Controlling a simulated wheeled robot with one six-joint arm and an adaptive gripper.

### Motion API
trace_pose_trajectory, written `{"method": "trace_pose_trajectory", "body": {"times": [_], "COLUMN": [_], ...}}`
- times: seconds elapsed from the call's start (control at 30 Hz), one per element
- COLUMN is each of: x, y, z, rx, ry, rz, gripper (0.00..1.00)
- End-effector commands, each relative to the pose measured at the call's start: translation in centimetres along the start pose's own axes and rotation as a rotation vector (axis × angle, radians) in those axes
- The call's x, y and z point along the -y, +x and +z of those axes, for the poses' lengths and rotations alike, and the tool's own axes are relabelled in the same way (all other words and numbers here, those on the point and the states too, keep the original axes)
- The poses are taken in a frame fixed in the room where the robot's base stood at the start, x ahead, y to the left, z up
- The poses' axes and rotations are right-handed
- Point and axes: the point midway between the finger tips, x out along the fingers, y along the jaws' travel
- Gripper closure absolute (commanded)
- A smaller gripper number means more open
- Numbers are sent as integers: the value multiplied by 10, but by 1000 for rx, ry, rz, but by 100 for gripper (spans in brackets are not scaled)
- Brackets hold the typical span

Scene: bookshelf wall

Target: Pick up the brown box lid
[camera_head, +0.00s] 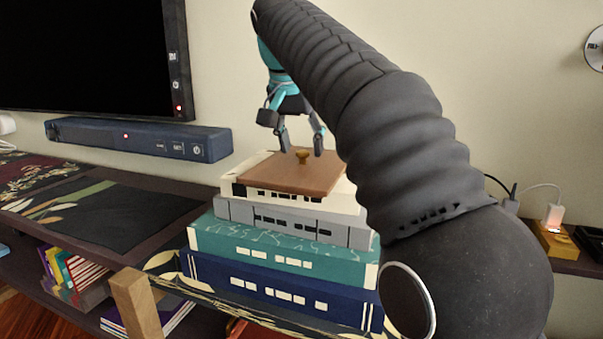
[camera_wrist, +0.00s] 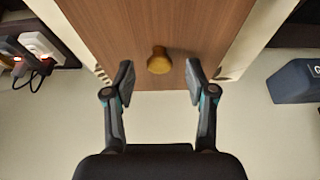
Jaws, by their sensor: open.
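The brown box lid (camera_head: 292,174) is a flat wooden panel with a small round knob (camera_head: 302,156). It lies on top of a stack of books. In the wrist view the lid (camera_wrist: 155,30) fills the upper middle, and its knob (camera_wrist: 159,61) sits between my fingers, touching neither. My gripper (camera_head: 301,142) is open and points down over the lid, with its fingertips around the knob's height. In the wrist view my gripper (camera_wrist: 160,82) shows its two fingers spread wide, one on each side of the knob. My arm hides the lid's right side in the head view.
The stack has a white book (camera_head: 233,188), a grey book (camera_head: 290,223), a teal book (camera_head: 280,250) and a navy book (camera_head: 275,290). A soundbar (camera_head: 140,139) and a dark screen (camera_head: 90,55) are at left. A plugged charger (camera_head: 553,217) is at right.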

Motion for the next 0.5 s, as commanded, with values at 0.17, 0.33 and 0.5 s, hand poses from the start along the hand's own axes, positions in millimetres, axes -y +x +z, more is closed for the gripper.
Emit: {"method": "trace_pose_trajectory", "body": {"times": [0.17,0.33,0.5], "x": [0,0,0], "y": [13,12,12], "z": [1,0,0], "rx": [-1,-1,-1], "ry": [0,0,-1], "rz": [-1,-1,-1], "gripper": [44,46,89]}}
